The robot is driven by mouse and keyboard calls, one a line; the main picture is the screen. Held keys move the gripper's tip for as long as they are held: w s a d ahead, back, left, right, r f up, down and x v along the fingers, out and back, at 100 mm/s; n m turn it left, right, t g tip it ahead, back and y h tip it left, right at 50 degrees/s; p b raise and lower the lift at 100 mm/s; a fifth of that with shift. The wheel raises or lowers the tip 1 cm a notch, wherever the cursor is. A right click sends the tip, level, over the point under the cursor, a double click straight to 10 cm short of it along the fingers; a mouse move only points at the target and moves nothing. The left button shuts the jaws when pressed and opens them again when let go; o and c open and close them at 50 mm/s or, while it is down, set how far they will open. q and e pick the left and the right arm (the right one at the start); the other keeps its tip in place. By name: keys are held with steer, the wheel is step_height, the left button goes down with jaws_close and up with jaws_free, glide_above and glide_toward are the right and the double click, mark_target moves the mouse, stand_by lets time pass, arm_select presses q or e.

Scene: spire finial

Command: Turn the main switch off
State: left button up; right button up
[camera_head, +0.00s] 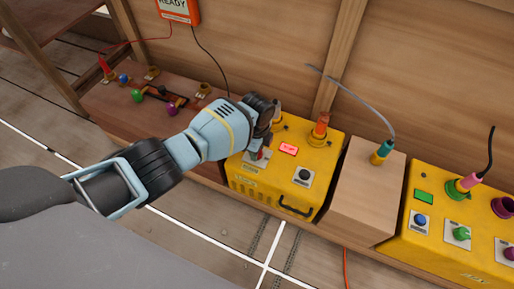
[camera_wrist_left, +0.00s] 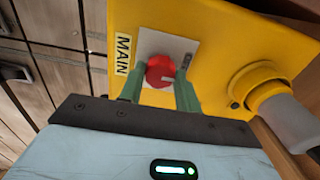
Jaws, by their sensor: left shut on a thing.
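The main switch is a round red knob (camera_wrist_left: 159,71) on a pale plate, next to a label reading MAIN (camera_wrist_left: 123,54) on the yellow box (camera_wrist_left: 215,40). In the head view the yellow box (camera_head: 318,165) stands on the bench, and my left gripper (camera_head: 262,154) reaches its left part from the left. In the left wrist view the green fingers of my left gripper (camera_wrist_left: 160,84) are shut on the red knob, one on each side. My arm hides most of the knob in the head view. My right gripper is not in view.
A lit red display (camera_head: 288,148) and a black button (camera_head: 304,174) are on the same box. A wooden block (camera_head: 366,190) stands to its right, then another yellow box (camera_head: 437,235) with coloured buttons and plugs. A READY panel (camera_head: 178,8) is on the back wall.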

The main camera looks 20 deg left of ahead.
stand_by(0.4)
arm_select(q)
steer(key=o, duration=0.9)
steer(key=shift+c, duration=0.2)
steer(key=shift+o, duration=0.6)
step_height(320, 180, up, 7)
steer(key=p, duration=0.3)
steer(key=shift+r+p, duration=0.4)
steer(key=shift+r, duration=0.05)
